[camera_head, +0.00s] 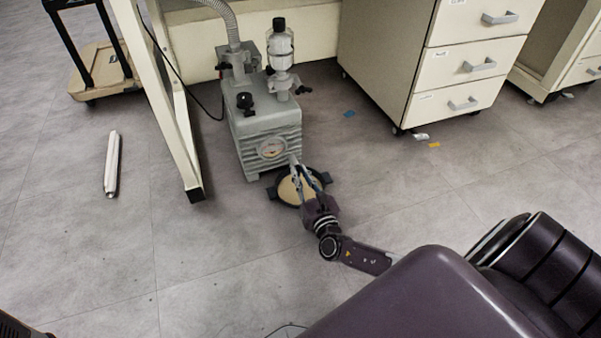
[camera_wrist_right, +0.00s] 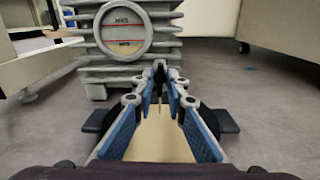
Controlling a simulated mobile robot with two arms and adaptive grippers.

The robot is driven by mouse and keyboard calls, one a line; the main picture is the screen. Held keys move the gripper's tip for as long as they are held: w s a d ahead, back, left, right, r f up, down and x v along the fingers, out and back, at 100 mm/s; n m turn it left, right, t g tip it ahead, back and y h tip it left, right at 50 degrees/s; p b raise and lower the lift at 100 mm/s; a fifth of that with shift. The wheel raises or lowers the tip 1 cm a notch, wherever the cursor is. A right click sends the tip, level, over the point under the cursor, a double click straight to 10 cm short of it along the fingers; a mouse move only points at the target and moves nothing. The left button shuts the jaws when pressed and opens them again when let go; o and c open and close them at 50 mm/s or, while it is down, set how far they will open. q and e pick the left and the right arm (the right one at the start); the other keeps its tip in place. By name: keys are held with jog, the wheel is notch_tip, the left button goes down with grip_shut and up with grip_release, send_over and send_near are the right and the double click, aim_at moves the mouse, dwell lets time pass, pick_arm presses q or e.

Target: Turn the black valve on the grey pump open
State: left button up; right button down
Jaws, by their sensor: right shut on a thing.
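The grey pump (camera_head: 265,140) stands on the floor, with a round gauge (camera_head: 272,148) on its front; the gauge also shows in the right wrist view (camera_wrist_right: 124,31). A black knob (camera_head: 245,101) sits on its top. A small black handle (camera_head: 303,90) sticks out on its right and another (camera_head: 222,66) on its left. My right gripper (camera_head: 294,160) is low in front of the pump, below the knob and handles. The exact grip is unclear. My left gripper is not in view.
A white bench leg (camera_head: 165,100) stands left of the pump. A drawer cabinet (camera_head: 430,70) is to the right. A white bar (camera_head: 112,163) lies on the floor at left. Small scraps (camera_head: 434,145) lie near the cabinet.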

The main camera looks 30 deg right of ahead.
jog(key=shift+f+n, duration=0.1)
jog(key=shift+n, duration=0.4)
jog(key=c, duration=2.1)
grip_release()
jog(key=v, duration=1.2)
jog(key=shift+s, duration=0.1)
